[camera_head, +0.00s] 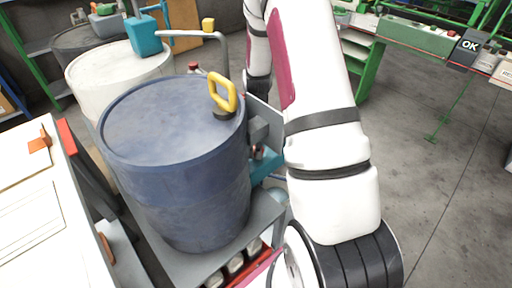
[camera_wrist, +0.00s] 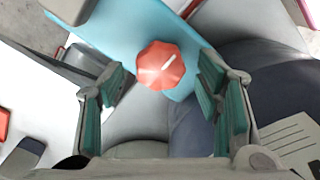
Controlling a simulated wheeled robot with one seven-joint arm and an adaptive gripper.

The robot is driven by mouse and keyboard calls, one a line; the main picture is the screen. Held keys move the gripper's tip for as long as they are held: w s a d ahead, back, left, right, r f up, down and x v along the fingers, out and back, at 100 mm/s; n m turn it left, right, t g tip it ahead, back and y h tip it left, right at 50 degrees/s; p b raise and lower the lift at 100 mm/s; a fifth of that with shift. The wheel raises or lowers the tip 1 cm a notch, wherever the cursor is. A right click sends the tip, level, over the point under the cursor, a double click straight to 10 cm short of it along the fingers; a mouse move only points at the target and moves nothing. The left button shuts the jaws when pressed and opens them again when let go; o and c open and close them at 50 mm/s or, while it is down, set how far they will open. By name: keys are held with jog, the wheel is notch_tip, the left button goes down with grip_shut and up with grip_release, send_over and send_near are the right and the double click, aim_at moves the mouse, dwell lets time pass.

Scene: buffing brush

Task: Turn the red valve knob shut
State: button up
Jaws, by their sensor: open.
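The red valve knob (camera_wrist: 160,65) shows in the wrist view as a faceted red knob with a white mark on its face. It sits against a light-blue surface (camera_wrist: 110,42). My gripper (camera_wrist: 160,88) is open, with one green-padded finger to the left of the knob and one to the right. The knob appears between and beyond the fingers, with clear gaps on both sides and no contact visible. In the head view my white arm covers much of the middle, and I cannot pick out the knob there for certain.
A dark blue drum (camera_head: 175,125) with a yellow handle (camera_head: 223,92) on top stands left of my arm on a grey cart. A white drum (camera_head: 120,65) stands behind it. A white-topped surface (camera_head: 40,215) is at the left. Open floor (camera_head: 440,190) lies right.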

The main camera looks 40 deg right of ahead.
jog(key=shift+f, duration=0.45)
jog(key=c, duration=1.2)
jog(key=shift+o, duration=0.2)
